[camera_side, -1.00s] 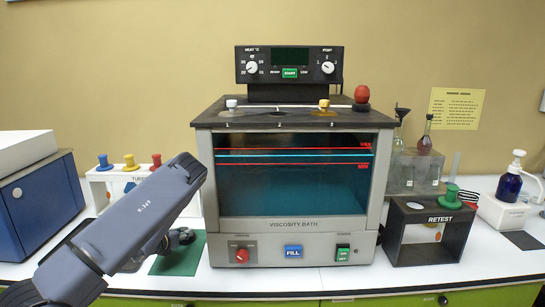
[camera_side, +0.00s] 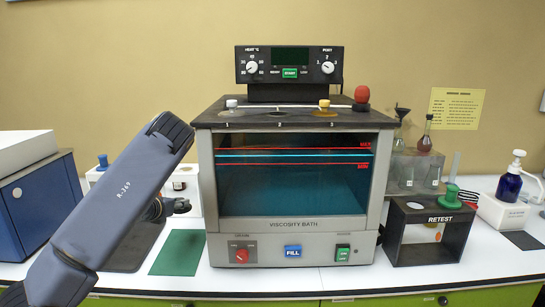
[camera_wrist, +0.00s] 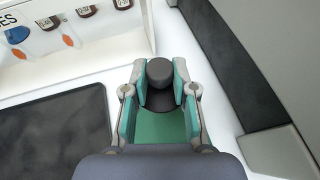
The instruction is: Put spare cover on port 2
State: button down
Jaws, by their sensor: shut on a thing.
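The viscosity bath (camera_side: 294,230) stands in the middle of the counter in the side view. On its black top, port 1 carries a white-knobbed cover (camera_side: 231,103) and port 3 a yellow-knobbed one (camera_side: 323,105). Port 2 (camera_side: 280,112), between them, shows no knob. My gripper (camera_wrist: 160,98) is shut on a black round cover with a knob (camera_wrist: 160,72), seen in the wrist view. The cover is above the green mat (camera_wrist: 160,128). In the side view my gripper (camera_side: 176,206) is left of the bath, above the green mat (camera_side: 178,254), partly hidden by my arm.
A white sample rack (camera_side: 193,203) stands behind my arm, beside a blue box (camera_side: 45,205). A dark mat (camera_wrist: 65,135) lies left of the green one. A red ball (camera_side: 361,94) sits at the bath's back right. A black retest stand (camera_side: 430,240) is farther right.

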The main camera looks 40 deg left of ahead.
jog(key=r, duration=0.6)
jog(key=shift+w+r, duration=0.25)
jog(key=shift+r, duration=0.1)
jog(key=w+a+r+m+h, duration=0.1)
jog(key=w+r, duration=0.3)
jog(key=r, duration=0.5)
jog(key=w+a+r+t+h, duration=0.15)
jog(key=w+r, duration=0.25)
jog(key=r, duration=0.4)
jog(key=w+a+r+m+g, duration=0.15)
jog(key=w+r, duration=0.25)
jog(key=r, duration=0.5)
jog(key=w+d+m+h, duration=0.1)
jog(key=d+h, duration=0.1)
jog(key=d, duration=0.3)
jog(key=w+d+r+m+t+h, duration=0.1)
jog(key=w+d+m+h, duration=0.1)
jog(key=d, duration=0.3)
jog(key=w+d+r+m+h, duration=0.1)
jog(key=w+d+m+h, duration=0.1)
jog(key=d, duration=0.3)
jog(key=shift+d+r+t, duration=0.2)
jog(key=shift+t, duration=0.1)
jog(key=d+f+m+g+h, duration=0.1)
jog(key=d+m+h, duration=0.3)
jog(key=d, duration=0.9)
jog(key=shift+w+d+f+g+h, duration=0.2)
jog(key=shift+f+g+h, duration=0.1)
jog(key=shift+f+h, duration=0.25)
jog(key=shift+m, duration=0.25)
